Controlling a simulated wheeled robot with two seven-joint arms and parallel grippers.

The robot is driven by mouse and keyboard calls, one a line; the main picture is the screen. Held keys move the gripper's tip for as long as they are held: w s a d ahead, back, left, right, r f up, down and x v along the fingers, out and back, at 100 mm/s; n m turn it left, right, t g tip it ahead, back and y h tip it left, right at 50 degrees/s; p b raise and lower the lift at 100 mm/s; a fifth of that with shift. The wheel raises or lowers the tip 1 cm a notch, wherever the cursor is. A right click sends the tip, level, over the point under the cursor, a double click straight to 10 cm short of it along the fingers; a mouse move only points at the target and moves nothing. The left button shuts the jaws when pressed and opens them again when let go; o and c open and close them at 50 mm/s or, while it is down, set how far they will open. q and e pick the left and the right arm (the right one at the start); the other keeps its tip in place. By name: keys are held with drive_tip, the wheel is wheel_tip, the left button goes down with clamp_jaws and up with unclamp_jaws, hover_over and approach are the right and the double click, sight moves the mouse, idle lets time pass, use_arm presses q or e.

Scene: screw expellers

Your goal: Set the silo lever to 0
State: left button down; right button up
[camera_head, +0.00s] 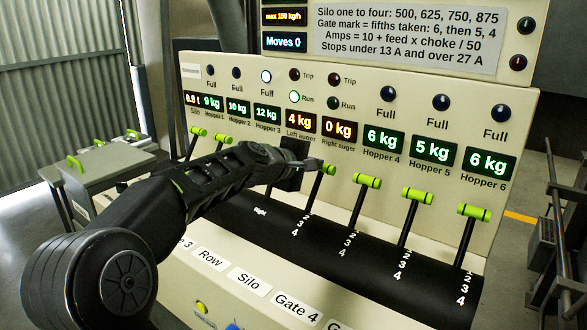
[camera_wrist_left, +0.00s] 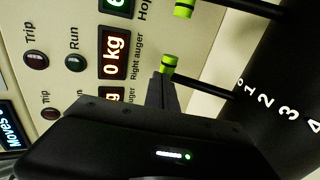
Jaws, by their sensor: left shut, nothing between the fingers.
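The silo lever (camera_head: 326,168) is a black rod with a bright green handle, above the Silo label (camera_head: 249,282) in the head view. It leans up towards the panel. My left gripper (camera_head: 318,164) is shut and empty, its fingertips at the handle's left end. In the left wrist view the shut fingers (camera_wrist_left: 162,80) are beside or touching the green handle (camera_wrist_left: 169,66); contact is unclear. The lever's rod meets the drum near the low end of its scale (camera_wrist_left: 265,103), by the 0 and 1. The exact setting is hard to tell. My right gripper is not in view.
The Gate 4 lever (camera_head: 367,180) stands close to the right, with more green-handled levers beyond. My left arm hides the levers just left of the silo lever. The panel (camera_head: 350,85) with displays and lamps rises behind. The Silo display (camera_head: 193,98) reads 0.9 t.

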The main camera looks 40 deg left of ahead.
use_arm(q)
drive_tip(key=shift+w+f, duration=0.1)
drive_tip(key=shift+w, duration=0.2)
idle(0.4)
drive_tip(key=v, duration=0.8)
idle(0.5)
